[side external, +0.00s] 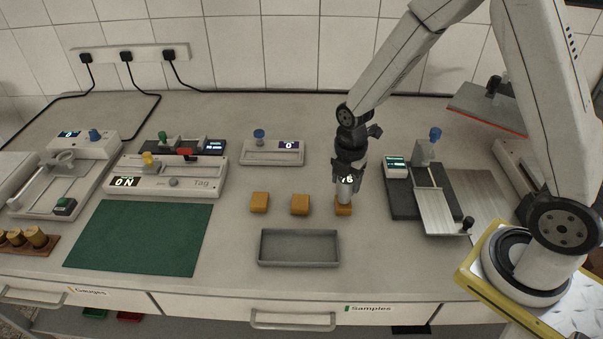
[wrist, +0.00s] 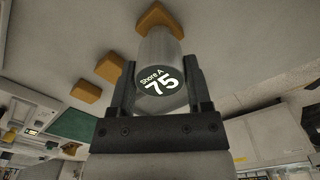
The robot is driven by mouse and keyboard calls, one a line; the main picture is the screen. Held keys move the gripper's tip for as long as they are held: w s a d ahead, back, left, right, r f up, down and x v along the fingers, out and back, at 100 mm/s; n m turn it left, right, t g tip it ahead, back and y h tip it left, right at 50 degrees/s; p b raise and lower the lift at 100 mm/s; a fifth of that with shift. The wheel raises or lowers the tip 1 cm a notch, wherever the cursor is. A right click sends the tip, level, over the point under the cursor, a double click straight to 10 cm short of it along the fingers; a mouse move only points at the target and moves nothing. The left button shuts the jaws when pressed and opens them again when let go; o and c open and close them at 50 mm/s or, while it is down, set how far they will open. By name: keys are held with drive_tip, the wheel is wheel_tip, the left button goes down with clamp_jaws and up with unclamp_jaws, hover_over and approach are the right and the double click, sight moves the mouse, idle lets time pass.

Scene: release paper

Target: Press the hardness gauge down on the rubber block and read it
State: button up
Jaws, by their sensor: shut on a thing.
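My gripper (side external: 348,170) is shut on the hardness gauge (side external: 345,189), a silver upright cylinder. In the wrist view, the gripper (wrist: 159,64) has one finger on each side of the gauge (wrist: 156,48). Its round dark face reads "Shore A 75"; in the side view its digits are small and partly unclear. The gauge's lower end meets an orange rubber block (side external: 344,209), the rightmost of three in a row. That block also shows at the gauge's end in the wrist view (wrist: 159,16). The exact contact surface is hidden behind the gauge.
Two more orange blocks (side external: 259,202) (side external: 300,204) lie to the left. A grey tray (side external: 299,263) sits in front, and a green mat (side external: 140,237) lies left. Instruments stand behind and left; a slide device (side external: 432,198) stands close to the right.

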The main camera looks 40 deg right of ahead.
drive_tip(key=shift+s+f, duration=0.1)
drive_tip(key=shift+f, duration=0.3)
idle(2.0)
idle(0.4)
drive_tip(key=o, duration=1.2)
drive_tip(key=shift+r, duration=0.1)
drive_tip(key=shift+r, duration=0.15)
drive_tip(key=shift+r, duration=3.75)
